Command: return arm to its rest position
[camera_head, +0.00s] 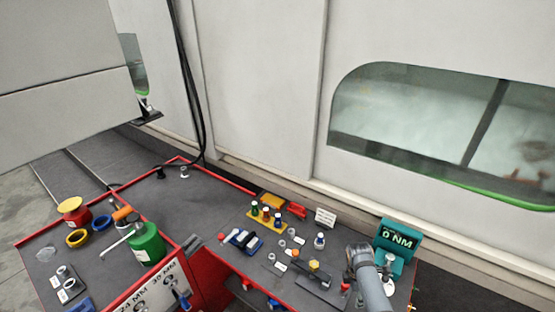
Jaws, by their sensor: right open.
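My right gripper (359,251) shows at the lower right, at the end of my grey arm that comes up from the bottom edge. It is open, with nothing visible in it. It is over the right part of the red-edged workbench (225,190), just left of a teal device (398,234) with a display reading "0 NM". The fingers are small and partly hidden by the arm. My left gripper is not in view.
A yellow tray (253,221) of small bottles and a blue holder (243,240) stand left of my arm. A green can (146,243) and a red can with a yellow top (73,209) stand at the left. The bench's back left is mostly clear. A white wall with a window (430,120) rises behind.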

